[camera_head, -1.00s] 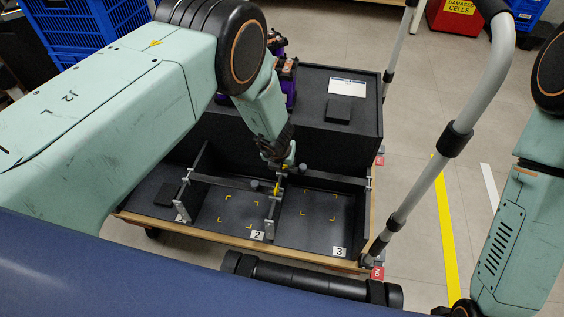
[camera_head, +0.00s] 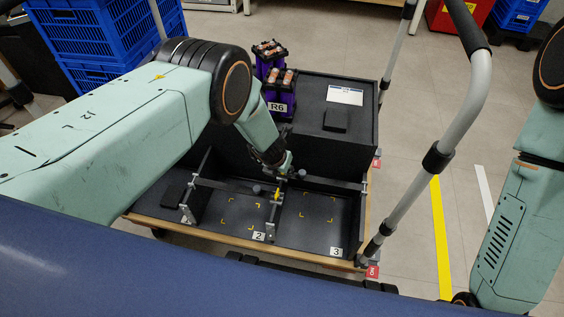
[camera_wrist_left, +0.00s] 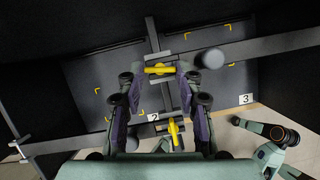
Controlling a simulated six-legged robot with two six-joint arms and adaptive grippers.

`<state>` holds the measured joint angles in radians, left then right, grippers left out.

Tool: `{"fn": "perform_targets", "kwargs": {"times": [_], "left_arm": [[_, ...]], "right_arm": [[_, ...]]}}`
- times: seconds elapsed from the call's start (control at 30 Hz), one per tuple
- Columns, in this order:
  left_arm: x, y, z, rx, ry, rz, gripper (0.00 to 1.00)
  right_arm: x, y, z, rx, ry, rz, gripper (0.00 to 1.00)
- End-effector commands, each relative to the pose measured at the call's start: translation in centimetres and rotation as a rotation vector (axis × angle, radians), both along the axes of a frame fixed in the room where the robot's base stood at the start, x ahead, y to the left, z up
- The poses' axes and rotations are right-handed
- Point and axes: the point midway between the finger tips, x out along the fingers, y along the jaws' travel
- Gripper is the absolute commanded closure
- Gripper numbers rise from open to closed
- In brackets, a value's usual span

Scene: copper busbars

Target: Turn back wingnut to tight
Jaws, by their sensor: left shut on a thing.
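A yellow wingnut (camera_wrist_left: 160,70) sits on the grey clamp bracket in the left wrist view, between the fingertips of my left gripper (camera_wrist_left: 158,74). The fingers are closed in on it from both sides. A second yellow wingnut (camera_wrist_left: 174,132) is lower on the same bracket, standing across it. In the head view my left gripper (camera_head: 282,172) points down at the bracket, and a yellow wingnut (camera_head: 277,193) shows just below it. The fingertip contact is hidden there. My right arm shows at the right edge; its gripper is out of frame.
The black cart bay has crossbars, floor marks and number tags 2 (camera_head: 258,236) and 3 (camera_head: 336,252). A grey round knob (camera_wrist_left: 209,58) is beside the wingnut. Purple R6 holders (camera_head: 281,95) stand behind. A grey handrail (camera_head: 455,130) rises at the right. Blue crates (camera_head: 95,50) are at back left.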

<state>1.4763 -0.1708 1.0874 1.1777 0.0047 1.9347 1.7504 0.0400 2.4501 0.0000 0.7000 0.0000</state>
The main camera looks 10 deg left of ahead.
Motion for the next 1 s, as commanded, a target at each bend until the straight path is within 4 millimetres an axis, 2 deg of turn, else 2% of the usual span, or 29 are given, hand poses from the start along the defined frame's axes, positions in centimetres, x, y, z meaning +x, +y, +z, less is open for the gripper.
{"fn": "perform_targets", "kwargs": {"times": [0.03, 0.2, 0.43, 0.67, 1.0], "left_arm": [[0.0, -0.1, 0.3, -0.002, 0.000, -0.023, 0.96], [0.1, 0.1, 0.2, -0.001, 0.000, -0.110, 0.96], [0.2, 0.3, 0.0, -0.001, -0.001, -0.300, 0.96], [0.4, 0.5, -0.4, 0.000, -0.004, -0.520, 0.96], [0.7, 0.7, -0.5, 0.001, -0.005, -0.844, 0.96]], "right_arm": [[0.0, 0.0, 0.7, 0.000, 0.000, 0.000, 0.57], [0.0, 0.0, 1.7, 0.000, 0.000, 0.000, 0.57], [0.0, 0.0, 1.8, 0.000, 0.000, 0.000, 0.57], [0.0, 0.0, -0.4, 0.000, 0.000, 0.000, 0.57], [0.0, 0.0, -5.0, 0.000, 0.000, 0.000, 0.57]]}}
